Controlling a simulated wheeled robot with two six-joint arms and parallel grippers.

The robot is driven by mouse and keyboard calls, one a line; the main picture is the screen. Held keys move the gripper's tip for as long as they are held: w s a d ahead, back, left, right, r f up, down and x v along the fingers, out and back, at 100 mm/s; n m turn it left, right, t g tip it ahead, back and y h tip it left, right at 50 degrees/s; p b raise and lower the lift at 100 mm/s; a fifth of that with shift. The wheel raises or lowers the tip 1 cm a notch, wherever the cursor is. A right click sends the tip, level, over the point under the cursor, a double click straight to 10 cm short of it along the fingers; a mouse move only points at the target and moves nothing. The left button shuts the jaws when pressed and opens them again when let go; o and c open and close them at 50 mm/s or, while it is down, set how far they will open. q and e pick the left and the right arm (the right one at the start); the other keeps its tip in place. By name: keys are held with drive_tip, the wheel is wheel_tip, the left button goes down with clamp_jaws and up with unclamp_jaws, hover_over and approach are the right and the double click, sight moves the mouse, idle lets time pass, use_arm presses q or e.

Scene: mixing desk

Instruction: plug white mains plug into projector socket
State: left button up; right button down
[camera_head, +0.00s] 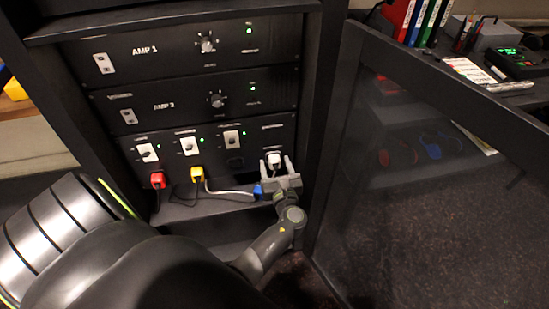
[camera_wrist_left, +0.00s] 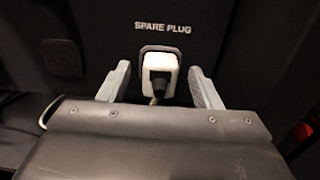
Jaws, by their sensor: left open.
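The white mains plug (camera_head: 273,160) sits in a holder on the lower rack panel, under a label that reads SPARE PLUG in the left wrist view (camera_wrist_left: 157,78). My left gripper (camera_head: 277,168) is open, with one finger on each side of the plug. In the left wrist view, gaps show between the plug and both fingers (camera_wrist_left: 159,72). An empty dark socket (camera_head: 235,163) is to the left of the plug; it also shows in the left wrist view (camera_wrist_left: 62,59). No projector label is legible. My right gripper is not in view.
A red plug (camera_head: 157,180) and a yellow plug (camera_head: 197,174) sit in the panel further left. A blue plug (camera_head: 258,191) on a white cable is close to my gripper's left side. A dark glass door (camera_head: 400,190) stands open at the right.

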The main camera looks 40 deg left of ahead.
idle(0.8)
use_arm(q)
clamp_jaws()
drive_tip(key=shift+s+d, duration=0.1)
drive_tip(key=shift+p+v, duration=0.3)
drive_tip(key=shift+v, duration=2.55)
